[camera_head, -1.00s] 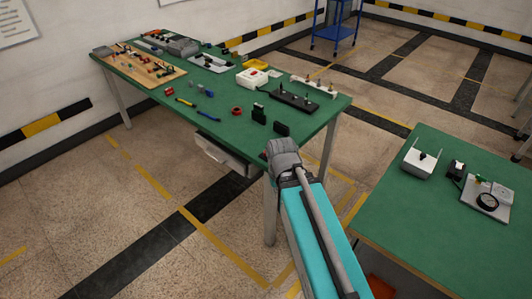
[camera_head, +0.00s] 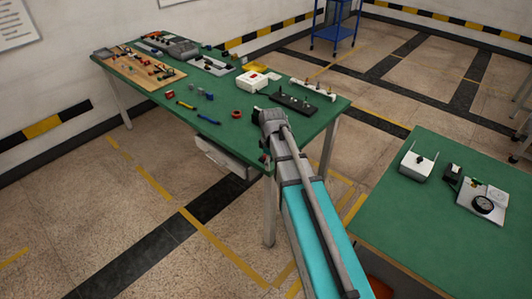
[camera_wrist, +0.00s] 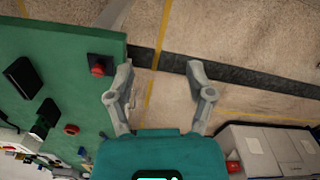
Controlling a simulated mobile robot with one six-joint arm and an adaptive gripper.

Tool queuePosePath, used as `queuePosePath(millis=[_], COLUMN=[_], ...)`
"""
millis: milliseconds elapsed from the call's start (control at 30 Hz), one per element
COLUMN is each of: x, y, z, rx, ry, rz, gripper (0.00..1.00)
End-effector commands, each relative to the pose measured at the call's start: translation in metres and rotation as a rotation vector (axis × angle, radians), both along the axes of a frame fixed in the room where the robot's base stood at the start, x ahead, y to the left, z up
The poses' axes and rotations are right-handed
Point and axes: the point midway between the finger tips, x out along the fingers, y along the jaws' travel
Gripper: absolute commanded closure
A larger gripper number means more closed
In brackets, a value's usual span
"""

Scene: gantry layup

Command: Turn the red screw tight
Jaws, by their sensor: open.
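My gripper (camera_wrist: 160,75) is open and empty in the wrist view, with both fingers apart and bare floor between them. In the wrist view a red knob-like piece (camera_wrist: 97,69) sits on a dark block at the edge of the green table (camera_wrist: 92,25), just left of the left finger. I cannot tell whether this is the red screw. In the head view the end of my arm (camera_head: 271,118) is over the table's near right part; the fingertips are not clear there. The wooden board (camera_head: 118,71) at the far left holds several small parts, too small to tell apart.
A red ring (camera_head: 237,114), blue and yellow tools (camera_head: 208,118), a black strip with pegs (camera_head: 296,104) and a white box (camera_head: 252,81) lie on the table. Black blocks (camera_wrist: 22,77) stand near its edge. A second green table (camera_head: 430,230) is at right.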

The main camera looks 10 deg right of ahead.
Motion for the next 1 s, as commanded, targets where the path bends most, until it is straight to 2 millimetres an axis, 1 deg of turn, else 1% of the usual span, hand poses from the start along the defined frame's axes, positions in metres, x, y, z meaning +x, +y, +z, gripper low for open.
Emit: queuePosePath(millis=[33,100,400,600,700,800,1000], x=[0.017,0.032,0.096,0.132,0.143,0.149,0.15], y=[-0.001,-0.002,-0.008,-0.012,-0.013,-0.014,-0.014], z=[0.005,0.008,0.021,0.028,0.03,0.031,0.031], rx=[0.0,0.0,0.0,0.0,0.0,0.0,0.0], ry=[0.0,0.0,0.0,0.0,0.0,0.0,0.0], rz=[0.063,0.161,0.578,0.823,0.907,0.959,0.986], gripper=[0.32,0.32,0.32,0.32,0.32,0.32,0.32])
